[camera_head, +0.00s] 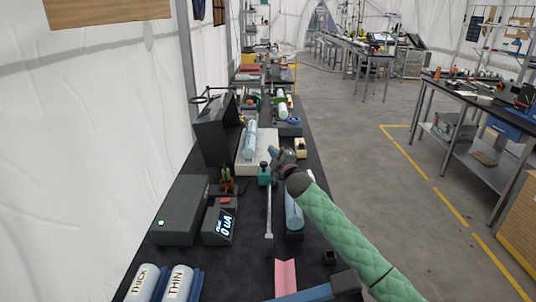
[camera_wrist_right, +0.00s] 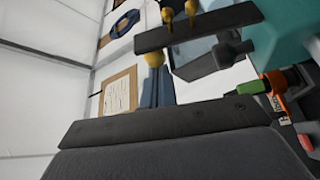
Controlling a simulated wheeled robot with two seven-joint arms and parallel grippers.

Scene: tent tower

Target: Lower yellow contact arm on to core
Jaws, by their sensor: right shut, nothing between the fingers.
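In the head view a pale blue cylinder, which looks like the core (camera_head: 249,140), lies lengthwise on a white base (camera_head: 244,168). I cannot make out the yellow contact arm surely. The right wrist view shows a dark bar (camera_wrist_right: 205,30) with yellow pins (camera_wrist_right: 167,14), and another yellow part (camera_wrist_right: 153,58) below it; whether these belong to the contact arm I cannot tell. My left gripper is out of view.
A meter (camera_head: 221,225) reading 0 uA stands beside a dark grey box (camera_head: 180,212) at left. Cylinders marked THICK (camera_head: 141,284) and THIN (camera_head: 178,284) lie at the near left. Open floor lies right of the bench.

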